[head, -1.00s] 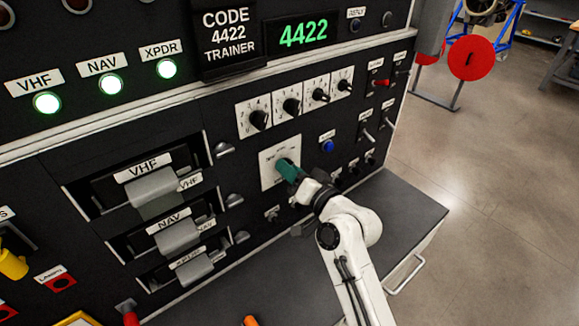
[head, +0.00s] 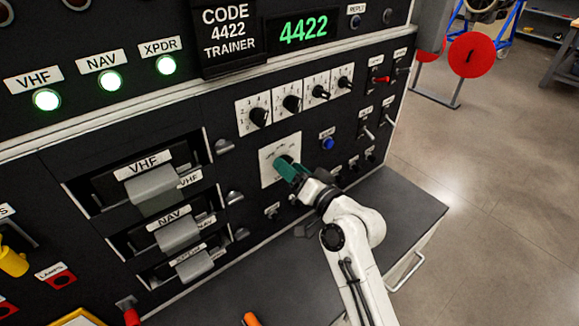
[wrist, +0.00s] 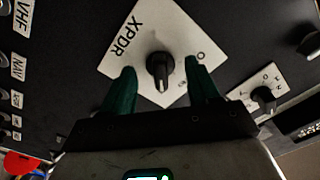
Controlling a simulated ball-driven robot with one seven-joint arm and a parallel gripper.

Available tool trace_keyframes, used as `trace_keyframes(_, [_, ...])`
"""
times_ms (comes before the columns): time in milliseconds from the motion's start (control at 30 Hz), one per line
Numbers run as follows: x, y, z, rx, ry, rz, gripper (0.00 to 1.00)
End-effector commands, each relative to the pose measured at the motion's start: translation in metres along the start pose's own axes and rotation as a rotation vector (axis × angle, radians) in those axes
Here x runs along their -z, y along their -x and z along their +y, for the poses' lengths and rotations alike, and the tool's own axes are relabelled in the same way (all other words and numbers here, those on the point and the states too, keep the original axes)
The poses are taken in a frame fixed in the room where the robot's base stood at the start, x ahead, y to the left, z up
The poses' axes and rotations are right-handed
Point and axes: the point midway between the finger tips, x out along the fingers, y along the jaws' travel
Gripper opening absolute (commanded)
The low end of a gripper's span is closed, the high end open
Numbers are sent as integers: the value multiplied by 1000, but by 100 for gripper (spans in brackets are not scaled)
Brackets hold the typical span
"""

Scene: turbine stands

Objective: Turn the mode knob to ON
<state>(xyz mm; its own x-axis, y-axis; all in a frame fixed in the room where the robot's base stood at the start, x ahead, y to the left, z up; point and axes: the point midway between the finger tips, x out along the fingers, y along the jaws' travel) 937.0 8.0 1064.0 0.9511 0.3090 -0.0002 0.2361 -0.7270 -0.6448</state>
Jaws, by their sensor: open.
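The mode knob (wrist: 159,70) is a black knob with a pale pointer line, on a white plate (wrist: 135,42) lettered XPDR in the wrist view. In the head view the white plate (head: 268,175) sits below the row of code knobs, and my gripper mostly hides its knob. My gripper (head: 287,166) has green fingers and reaches up to the plate. In the wrist view the open fingers of my gripper (wrist: 161,86) stand on either side of the knob, with gaps that show on both sides. The plate's small markings are too blurred to read.
Several small code knobs (head: 291,103) sit above the plate. A blue button (head: 328,143) and toggle switches (head: 367,132) are close on the right. Handled drawers (head: 152,187) are at left. The display (head: 303,31) reads 4422. The dark ledge (head: 405,215) is clear at right.

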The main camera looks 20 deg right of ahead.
Motion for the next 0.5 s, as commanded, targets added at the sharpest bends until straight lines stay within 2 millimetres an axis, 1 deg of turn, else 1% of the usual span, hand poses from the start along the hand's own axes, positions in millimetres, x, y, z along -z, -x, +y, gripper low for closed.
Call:
trace_keyframes(100, [0, 10, 0, -1, 0, -1, 60])
trace_keyframes(500, [0, 37, 0, -1, 0, 0, 60])
